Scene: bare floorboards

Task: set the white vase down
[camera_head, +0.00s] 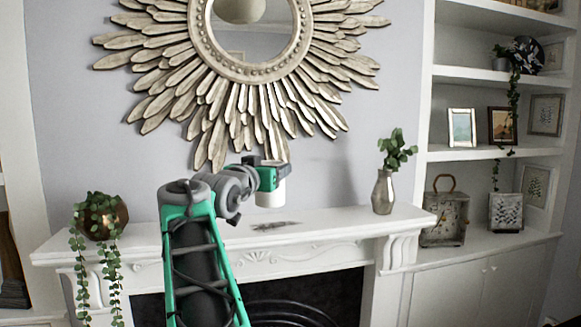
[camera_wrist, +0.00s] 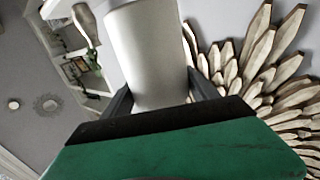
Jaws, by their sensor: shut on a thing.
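The white vase (camera_head: 270,196) is held by my gripper (camera_head: 274,174) above the white mantel shelf (camera_head: 335,222), near its middle. In the head view only the vase's lower part shows below the gripper. A dark shadow lies on the shelf beneath it, and the vase looks clear of the surface. In the wrist view the vase (camera_wrist: 148,55) is a smooth pale cylinder between the two dark fingers of my gripper (camera_wrist: 160,92), which are shut on it. The gripper's green body hides the vase's near end there.
A silver vase with green leaves (camera_head: 383,190) stands at the shelf's right end. A trailing plant in a bronze pot (camera_head: 103,220) stands at the left end. A sunburst mirror (camera_head: 250,72) hangs behind. Shelves with frames and a lantern (camera_head: 445,218) are at right.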

